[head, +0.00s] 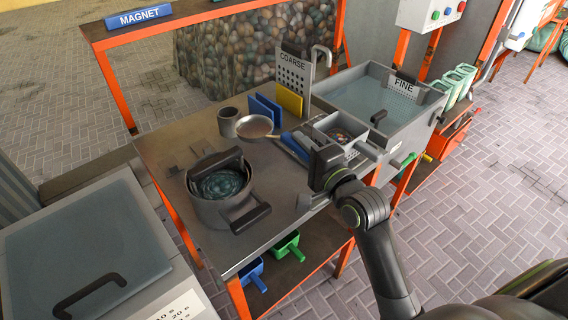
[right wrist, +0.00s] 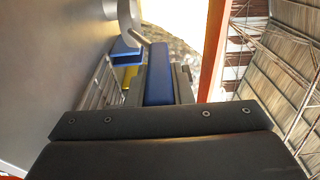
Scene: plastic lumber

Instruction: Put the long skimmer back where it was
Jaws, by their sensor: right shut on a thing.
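The long skimmer (head: 255,127) shows a round, shallow head above the steel table, with a thin rod running right towards a blue handle (head: 294,146). My right gripper (head: 314,157) is at the handle's right end and is shut on it. In the right wrist view the blue handle (right wrist: 158,78) lies between the two grey fingers of the gripper (right wrist: 158,92). Whether the head touches the table cannot be told. My left gripper is not in view.
A pot (head: 222,205) with black handles stands on the table (head: 180,140), near a grey cup (head: 228,121). Blue (head: 265,109) and yellow (head: 290,100) panels stand behind the skimmer. A grey box (head: 350,127) and a water-filled sink (head: 365,100) are to the right.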

